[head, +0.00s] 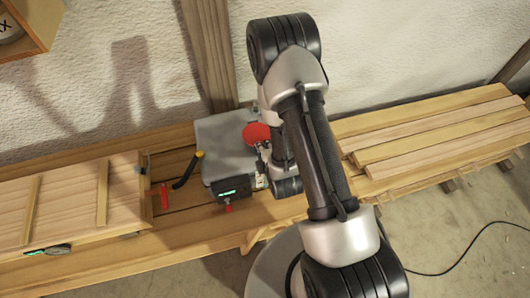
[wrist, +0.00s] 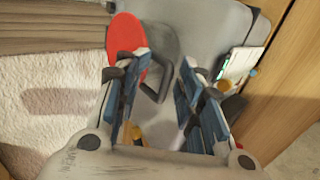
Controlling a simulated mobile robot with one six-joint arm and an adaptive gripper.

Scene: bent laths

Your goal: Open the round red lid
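A grey loop shows beyond the fingertips, beside the lid. I cannot tell whether a finger touches the lid. In the head view my gripper (head: 263,160) is small and mostly hidden.
The box stands on a wooden bench (head: 180,220) against a rough white wall. A wooden case (head: 75,203), a red clamp-like piece (head: 164,196) and a black bent lever (head: 186,172) are to its left. Stacked laths (head: 430,130) lie to the right.

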